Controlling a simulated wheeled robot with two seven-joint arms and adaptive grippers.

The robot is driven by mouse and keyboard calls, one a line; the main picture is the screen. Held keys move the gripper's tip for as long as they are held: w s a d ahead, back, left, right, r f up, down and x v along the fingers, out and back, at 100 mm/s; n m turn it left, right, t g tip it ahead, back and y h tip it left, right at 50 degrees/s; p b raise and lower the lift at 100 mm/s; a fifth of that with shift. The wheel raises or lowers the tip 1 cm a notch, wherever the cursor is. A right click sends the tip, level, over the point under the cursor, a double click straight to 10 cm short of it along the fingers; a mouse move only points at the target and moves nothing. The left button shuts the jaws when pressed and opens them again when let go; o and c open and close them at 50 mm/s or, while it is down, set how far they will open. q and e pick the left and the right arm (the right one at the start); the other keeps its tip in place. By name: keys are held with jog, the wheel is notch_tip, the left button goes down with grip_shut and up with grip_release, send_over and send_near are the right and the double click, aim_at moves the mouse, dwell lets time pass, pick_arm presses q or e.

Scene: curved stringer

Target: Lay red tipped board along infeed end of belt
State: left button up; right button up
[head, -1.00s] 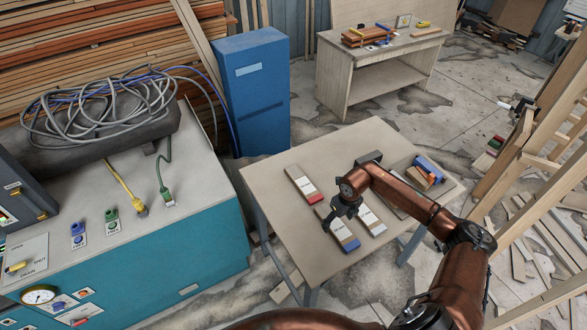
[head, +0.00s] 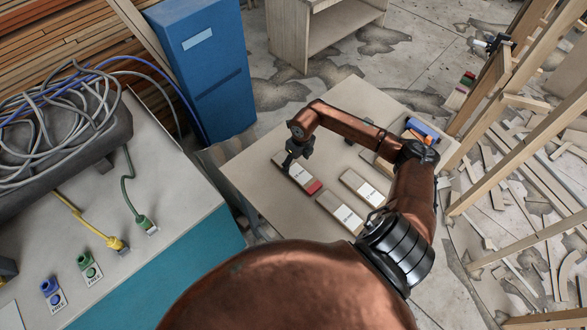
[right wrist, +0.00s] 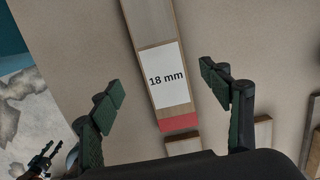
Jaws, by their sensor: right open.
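The red tipped board (head: 301,178) lies flat on the small table, with a white label and a red end. In the right wrist view the board (right wrist: 165,75) runs up between my fingers, its label reading "18 mm". My right gripper (head: 291,162) is over the board's far part; in the right wrist view the gripper (right wrist: 160,78) is open and empty, one finger each side of the board. A dark claw-like part, seemingly my left gripper (right wrist: 40,160), shows at the lower left there; its jaw state is unclear. I cannot make out a belt.
Two other labelled boards (head: 340,211) (head: 363,187) lie nearby on the table (head: 250,185). Blue and orange items (head: 422,130) sit at its right edge. A teal bench with cables (head: 60,110) is at left, a blue cabinet (head: 203,65) behind. Wooden framing (head: 520,150) stands at right.

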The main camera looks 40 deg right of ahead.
aim_at(296, 170)
jog(key=shift+f, duration=0.4)
notch_tip(296, 170, down, 4)
jog(key=shift+w+d+r+p, duration=0.1)
jog(key=shift+w+r+p, duration=0.1)
jog(key=shift+p, duration=0.7)
jog(key=shift+f, duration=0.6)
pick_arm(q)
jog(key=shift+w+r, duration=0.3)
jog(key=shift+r, duration=0.25)
jog(key=shift+w+r, duration=0.25)
jog(key=shift+r, duration=0.3)
pick_arm(e)
jog(key=shift+c, duration=0.6)
jog(key=c, duration=1.3)
pick_arm(q)
jog(key=shift+s, duration=0.15)
pick_arm(e)
jog(key=shift+r, duration=0.1)
jog(key=shift+c, duration=0.8)
jog(key=shift+r, duration=0.1)
